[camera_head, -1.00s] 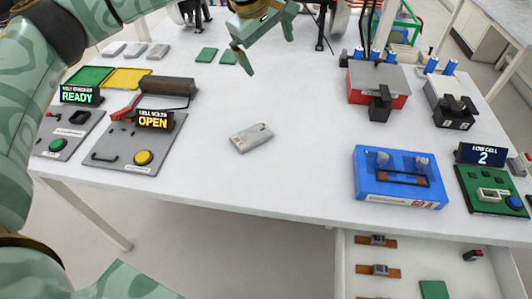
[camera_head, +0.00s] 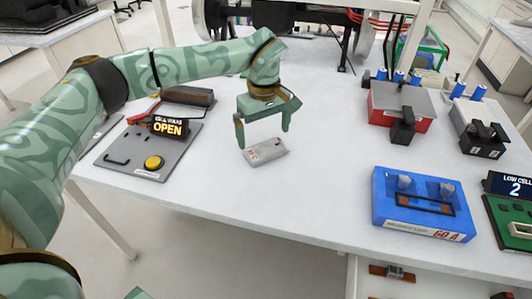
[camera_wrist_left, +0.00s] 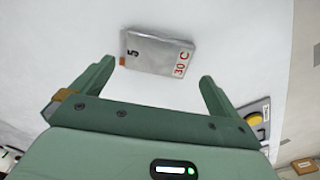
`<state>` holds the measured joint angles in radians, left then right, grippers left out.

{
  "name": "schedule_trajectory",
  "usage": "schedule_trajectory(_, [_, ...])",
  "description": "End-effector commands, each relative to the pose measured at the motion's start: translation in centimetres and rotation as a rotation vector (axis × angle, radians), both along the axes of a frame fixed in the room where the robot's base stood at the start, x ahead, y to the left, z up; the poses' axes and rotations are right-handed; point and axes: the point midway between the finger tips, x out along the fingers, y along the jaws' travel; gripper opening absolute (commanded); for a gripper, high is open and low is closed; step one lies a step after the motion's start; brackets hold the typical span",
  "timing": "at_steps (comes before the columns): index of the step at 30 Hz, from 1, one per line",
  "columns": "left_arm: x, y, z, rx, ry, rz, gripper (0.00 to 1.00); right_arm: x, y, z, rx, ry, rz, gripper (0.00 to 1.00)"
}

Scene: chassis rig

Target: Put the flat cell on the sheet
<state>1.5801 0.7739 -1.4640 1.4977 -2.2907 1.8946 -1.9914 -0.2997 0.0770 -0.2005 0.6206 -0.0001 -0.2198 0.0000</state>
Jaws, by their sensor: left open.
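The flat cell (camera_head: 266,152) is a silver-grey pouch lying flat on the white table, left of the middle. In the left wrist view the cell (camera_wrist_left: 158,53) shows the marks "5" and "30 C". My left gripper (camera_head: 263,137) is open just above the cell. In the left wrist view its two fingers (camera_wrist_left: 157,72) stand wide apart at the cell's near side, with nothing between them. The sheet cannot be made out now; my left arm covers the back left of the table. My right gripper is not in view.
A blue 60 A box (camera_head: 421,214) stands front right. A red box (camera_head: 398,106) stands behind it. The table's middle is clear.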

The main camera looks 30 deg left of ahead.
Motion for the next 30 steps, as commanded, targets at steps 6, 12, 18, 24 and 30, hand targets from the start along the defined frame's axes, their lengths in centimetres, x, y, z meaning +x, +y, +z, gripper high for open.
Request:
schedule_trajectory(6, [0.2, -0.1, -3.7, -0.001, 0.008, 0.0, 1.0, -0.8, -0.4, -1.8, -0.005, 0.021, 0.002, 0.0])
schedule_trajectory(12, [0.2, -0.1, -5.2, 0.0, 0.001, 0.001, 1.0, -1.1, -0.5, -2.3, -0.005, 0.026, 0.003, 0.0])
schedule_trajectory(18, [0.2, -0.1, -5.0, 0.0, 0.0, 0.001, 0.86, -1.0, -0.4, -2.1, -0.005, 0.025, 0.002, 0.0])
schedule_trajectory(24, [0.2, -0.1, -5.0, 0.0, 0.0, 0.001, 0.59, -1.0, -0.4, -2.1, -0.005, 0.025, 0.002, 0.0])
schedule_trajectory(30, [0.2, -0.1, -4.8, -0.001, -0.001, 0.001, 0.59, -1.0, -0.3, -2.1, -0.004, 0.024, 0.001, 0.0])
